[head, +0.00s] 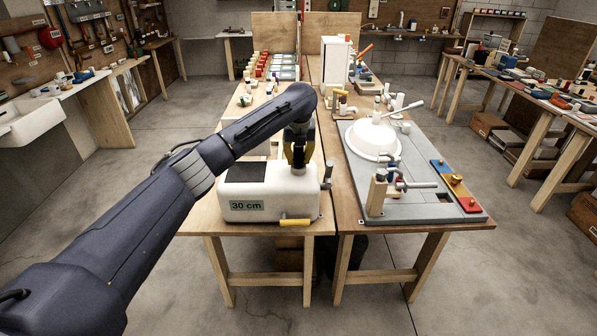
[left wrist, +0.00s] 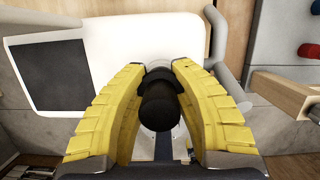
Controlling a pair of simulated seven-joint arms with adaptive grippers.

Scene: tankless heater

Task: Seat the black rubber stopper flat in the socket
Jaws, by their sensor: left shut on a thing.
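My left gripper (head: 299,162) is above the right part of the white box labelled "30 cm" (head: 270,203). In the left wrist view its yellow fingers (left wrist: 160,72) are shut on the black rubber stopper (left wrist: 159,108). The stopper shows as a dark rounded body with a wider collar between the fingertips. A pale round shape lies partly behind the stopper; I cannot tell whether it is the socket. Whether the stopper touches the box is not clear. My right gripper is not in view.
The box has a black square panel (head: 247,172), a grey handle (head: 327,174) on its right and a yellow bar (head: 295,222) at its front. To the right, a grey board (head: 408,207) carries a white dome (head: 373,138) and pipe fittings. Wooden table edge is clear at front left.

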